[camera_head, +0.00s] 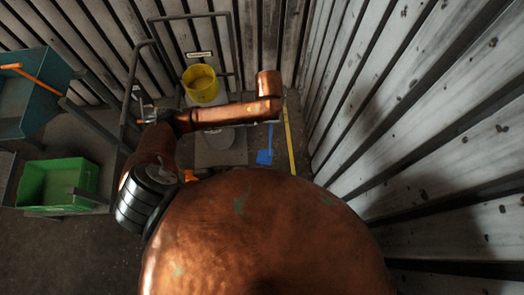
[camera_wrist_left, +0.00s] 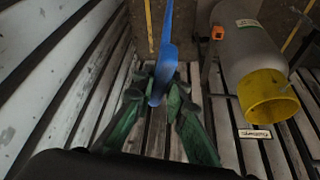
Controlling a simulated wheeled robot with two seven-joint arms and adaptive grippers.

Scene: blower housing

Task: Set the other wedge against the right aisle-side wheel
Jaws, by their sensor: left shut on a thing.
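In the left wrist view, my left gripper (camera_wrist_left: 157,85) has its dark green fingers shut on a blue wedge (camera_wrist_left: 168,30), which reaches away from the fingertips to the top of the picture. In the head view, the blue wedge (camera_head: 265,157) shows below the copper forearm, beside the yellow floor line; the forearm hides the gripper there. The blower housing (camera_wrist_left: 245,48) is a grey cylinder with a yellow open end (camera_wrist_left: 268,95). A small orange part (camera_wrist_left: 217,32) sits beside it; I cannot tell whether it is at a wheel. The right aisle-side wheel is not clearly visible. My right gripper is out of view.
A green crate (camera_head: 58,184) and a blue-green bin (camera_head: 32,95) with an orange bar stand at the left. A tubular frame (camera_head: 235,45) rises behind the housing. Slatted walls (camera_head: 430,110) close in at the right and back. A yellow line (camera_head: 289,140) marks the floor.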

